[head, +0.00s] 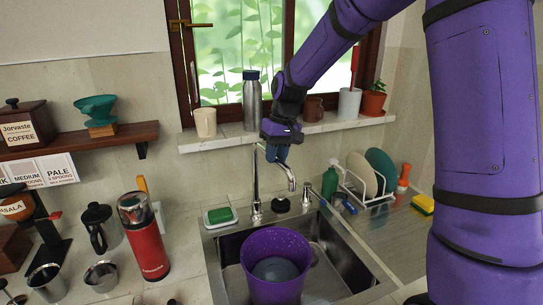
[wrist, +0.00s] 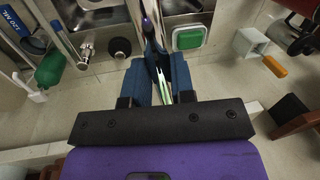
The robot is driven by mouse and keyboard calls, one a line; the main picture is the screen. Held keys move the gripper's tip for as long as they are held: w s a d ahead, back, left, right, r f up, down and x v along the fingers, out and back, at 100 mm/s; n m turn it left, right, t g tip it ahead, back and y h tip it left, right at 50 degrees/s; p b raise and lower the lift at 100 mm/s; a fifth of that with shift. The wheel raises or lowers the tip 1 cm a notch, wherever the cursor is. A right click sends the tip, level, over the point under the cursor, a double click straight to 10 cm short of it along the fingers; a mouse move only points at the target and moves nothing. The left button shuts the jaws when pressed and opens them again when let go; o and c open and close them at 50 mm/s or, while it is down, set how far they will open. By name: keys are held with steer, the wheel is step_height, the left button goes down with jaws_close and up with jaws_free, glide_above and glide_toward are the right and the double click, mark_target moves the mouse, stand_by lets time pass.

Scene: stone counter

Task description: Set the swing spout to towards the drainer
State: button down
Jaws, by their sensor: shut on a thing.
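The chrome swing spout (head: 291,178) rises from a post behind the sink (head: 340,262), arches over, and bends down on the right side. Its tip points to the right and front in the head view. My gripper (head: 277,153) is at the top of the arch, its blue fingers closed around the spout. In the wrist view the shiny spout (wrist: 162,85) shows between the two fingers of my gripper (wrist: 158,75). The drainer (head: 368,190), a white rack with plates, stands to the right of the sink. The gripped part of the spout is mostly hidden in the head view.
A purple bucket (head: 275,258) stands in the sink. A green soap dish (head: 220,215) is left of the tap and a green bottle (head: 329,182) is right of it. The sill (head: 215,137) behind holds a steel bottle (head: 252,100), cups and a plant.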

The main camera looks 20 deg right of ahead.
steer(key=w+d+n+g, duration=0.1)
steer(key=w+d+n, duration=0.3)
steer(key=d+n, duration=0.3)
steer(key=shift+d+n+h, duration=0.3)
steer(key=shift+d, duration=0.15)
steer(key=shift+w, duration=0.1)
steer(key=c, duration=1)
jaws_free()
steer(key=shift+o, duration=0.2)
steer(key=shift+r, duration=0.1)
step_height(320, 180, up, 10)
steer(key=w+d, duration=0.1)
steer(key=shift+w+d+r, duration=0.2)
steer(key=shift+d, duration=0.05)
